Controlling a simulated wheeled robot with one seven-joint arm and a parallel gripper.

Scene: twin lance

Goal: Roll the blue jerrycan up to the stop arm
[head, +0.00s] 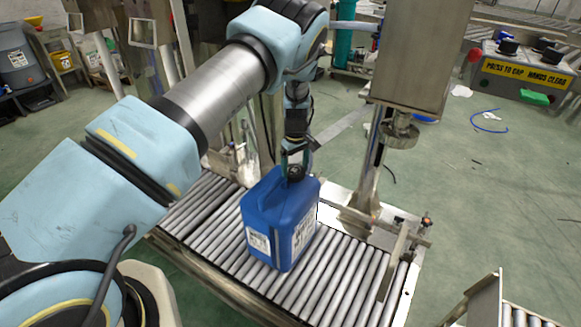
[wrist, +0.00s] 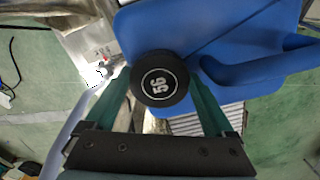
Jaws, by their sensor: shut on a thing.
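The blue jerrycan (head: 268,212) stands upright on the roller conveyor (head: 335,285), with white labels on its sides. My gripper (head: 294,162) is above its top, shut on the black cap (wrist: 160,78), which is marked 56. In the wrist view the two green fingers lie on either side of the cap, and the blue can (wrist: 225,45) fills the upper right. A metal bar across the rollers at the right end, which looks like the stop arm (head: 393,265), is apart from the can. Bare rollers lie between them.
A steel column with a filling head (head: 400,130) stands behind the conveyor, right of the can. A control box (head: 525,72) with a yellow sign is at the back right. A metal frame (head: 487,300) stands at the lower right. Green floor is open beyond the conveyor.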

